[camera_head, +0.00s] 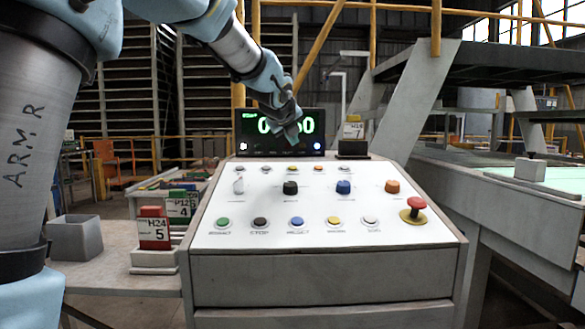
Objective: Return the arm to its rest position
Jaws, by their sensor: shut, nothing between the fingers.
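My arm comes in from the upper left, and its large link fills the left edge of the view. My gripper (290,128) hangs above the far edge of the control panel, in front of the dark display with green digits (312,124), and hides part of those digits. Its fingers are small in view and look closed together, with no object held. It is apart from the white sloped control panel (330,232) below it, which carries several coloured buttons and knobs.
A red emergency button (416,203) stands up at the panel's right. Numbered tags (153,230) and a grey open box (76,238) stand on the left side table. A grey bench (480,205) with a pale green top is at right. Open air surrounds the gripper above the panel.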

